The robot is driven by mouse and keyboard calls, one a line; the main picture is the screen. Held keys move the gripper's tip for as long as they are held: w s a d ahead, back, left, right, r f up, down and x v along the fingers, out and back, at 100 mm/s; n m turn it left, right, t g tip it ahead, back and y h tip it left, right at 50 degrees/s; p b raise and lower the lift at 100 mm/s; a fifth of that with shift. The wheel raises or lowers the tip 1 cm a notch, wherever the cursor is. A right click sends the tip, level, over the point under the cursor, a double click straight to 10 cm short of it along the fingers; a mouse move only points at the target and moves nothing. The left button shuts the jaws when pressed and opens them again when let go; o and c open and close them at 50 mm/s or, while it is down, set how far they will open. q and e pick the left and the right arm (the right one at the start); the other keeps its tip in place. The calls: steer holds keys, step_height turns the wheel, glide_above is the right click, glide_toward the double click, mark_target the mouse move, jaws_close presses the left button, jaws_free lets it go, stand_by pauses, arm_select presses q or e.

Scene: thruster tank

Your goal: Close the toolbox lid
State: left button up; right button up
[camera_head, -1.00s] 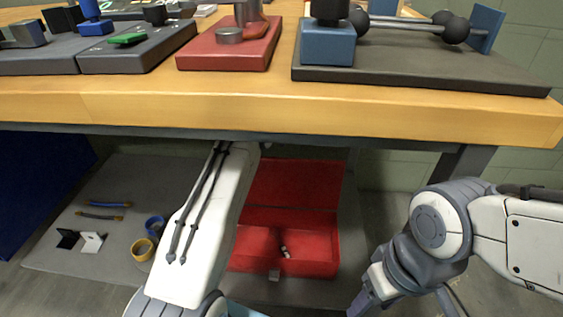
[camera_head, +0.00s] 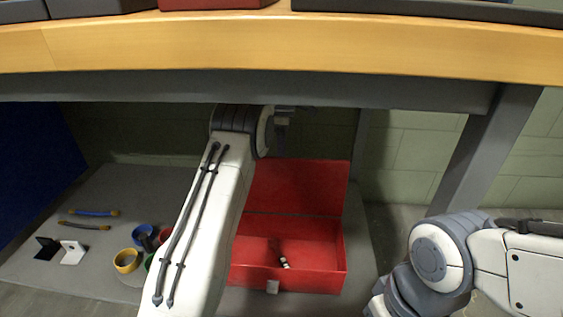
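The red toolbox (camera_head: 300,279) sits on the low shelf under the table. Its red lid (camera_head: 298,187) stands open, raised at the back edge. A small dark and white item (camera_head: 284,262) lies inside the box. My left arm reaches up across the view, covering the box's left side. Its gripper (camera_head: 283,122) is partly visible, dark, under the table near the lid's upper edge. I cannot tell whether it touches the lid or how its fingers stand. My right arm is at the lower right, and its fingers are below the frame.
The wooden tabletop (camera_head: 300,42) and its grey beam hang above the box. A table leg (camera_head: 487,150) stands at right. Tape rolls (camera_head: 127,261), tools (camera_head: 92,212) and a black-and-white item (camera_head: 72,252) lie on the mat at left.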

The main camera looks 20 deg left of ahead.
arm_select(q)
jaws_close()
stand_by(1.4)
